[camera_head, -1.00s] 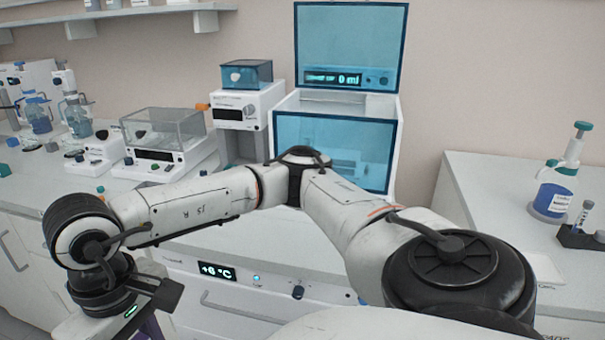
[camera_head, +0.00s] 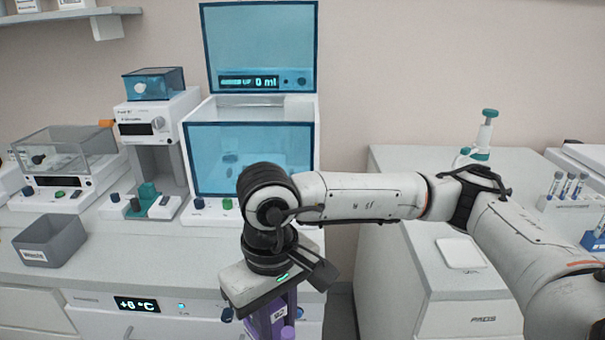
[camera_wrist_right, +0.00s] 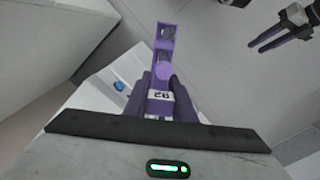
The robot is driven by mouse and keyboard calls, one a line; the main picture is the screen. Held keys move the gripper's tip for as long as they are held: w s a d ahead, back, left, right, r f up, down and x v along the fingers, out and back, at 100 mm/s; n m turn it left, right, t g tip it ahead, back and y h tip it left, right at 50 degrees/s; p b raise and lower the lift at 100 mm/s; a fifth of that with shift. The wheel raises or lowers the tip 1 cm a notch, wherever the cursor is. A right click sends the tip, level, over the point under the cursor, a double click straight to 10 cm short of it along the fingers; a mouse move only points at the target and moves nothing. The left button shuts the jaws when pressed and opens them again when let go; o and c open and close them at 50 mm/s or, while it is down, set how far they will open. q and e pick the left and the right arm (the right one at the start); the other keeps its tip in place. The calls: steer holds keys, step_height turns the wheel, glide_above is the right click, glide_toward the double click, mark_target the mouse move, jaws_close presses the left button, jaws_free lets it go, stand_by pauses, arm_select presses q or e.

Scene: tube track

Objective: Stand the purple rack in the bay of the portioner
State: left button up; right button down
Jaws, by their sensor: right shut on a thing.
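The purple rack (camera_head: 268,318) hangs below my right gripper (camera_head: 272,292) in the head view, in front of the bench edge, its lower part cut off. In the right wrist view the rack (camera_wrist_right: 166,45) sits between the dark fingers of this gripper (camera_wrist_right: 160,95), which is shut on it; a white label shows. The white machine reading 0 ml, which I take for the portioner (camera_head: 305,150), stands behind on the bench. A blue see-through panel (camera_head: 215,150) covers its front, with faint shapes behind. My left gripper (camera_wrist_right: 268,40) is at the wrist view's upper right, fingers apart.
A grey bin (camera_head: 50,243) stands at the bench's front left. A white device with a knob (camera_head: 150,125) stands left of the portioner. A white cabinet (camera_head: 455,305) is at the right, with a floor gap between it and the bench. A bottle (camera_head: 485,140) stands behind my right arm.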

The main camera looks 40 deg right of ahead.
mark_target(279, 304)
steer(key=r+p, duration=0.4)
steer(key=r, duration=0.1)
steer(key=shift+s+d, duration=0.1)
steer(key=shift+d, duration=0.1)
steer(key=shift+f, duration=0.3)
